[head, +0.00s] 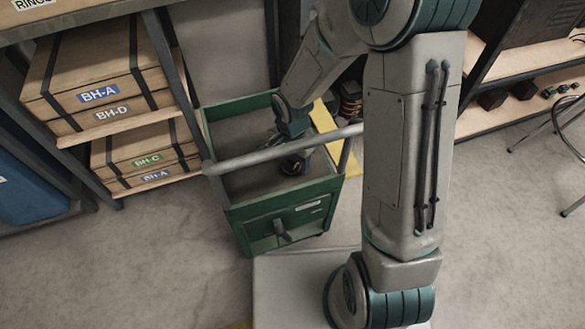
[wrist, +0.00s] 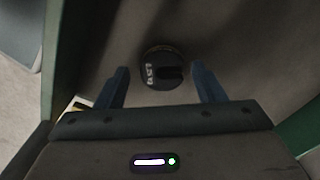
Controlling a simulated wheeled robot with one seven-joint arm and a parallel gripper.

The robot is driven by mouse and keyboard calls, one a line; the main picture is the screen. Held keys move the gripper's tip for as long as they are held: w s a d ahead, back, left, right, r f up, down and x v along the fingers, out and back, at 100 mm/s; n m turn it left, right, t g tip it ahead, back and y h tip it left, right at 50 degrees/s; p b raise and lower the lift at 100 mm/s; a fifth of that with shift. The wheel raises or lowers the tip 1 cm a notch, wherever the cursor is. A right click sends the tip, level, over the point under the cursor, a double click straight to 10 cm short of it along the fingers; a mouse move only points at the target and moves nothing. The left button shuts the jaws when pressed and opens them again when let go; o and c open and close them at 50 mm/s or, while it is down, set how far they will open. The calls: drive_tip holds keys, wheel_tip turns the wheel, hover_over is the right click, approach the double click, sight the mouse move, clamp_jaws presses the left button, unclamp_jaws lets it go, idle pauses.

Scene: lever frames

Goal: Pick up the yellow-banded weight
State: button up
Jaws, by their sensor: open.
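A dark round weight (wrist: 157,60) with pale markings and a slot lies on the bottom of the green cart (head: 290,214). A thin yellowish-brown edge shows at its top rim; I cannot clearly tell a yellow band. My gripper (wrist: 160,72) is open and empty in the wrist view, with its two blue fingers on either side of the weight in the picture. The weight appears beyond the fingertips, and I see no contact. In the head view my gripper (head: 297,148) reaches down into the cart, and a dark round shape beneath it is partly hidden.
The cart's green walls and grey push bar (head: 270,151) surround my arm. A shelf with labelled boxes (head: 97,92) stands on the left. A shelf with small dark items (head: 524,90) and a stool (head: 572,135) are on the right. The floor at front left is clear.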

drive_tip(key=shift+f, duration=0.25)
drive_tip(key=c, duration=1.1)
drive_tip(key=shift+r, duration=0.1)
drive_tip(key=shift+c, duration=0.2)
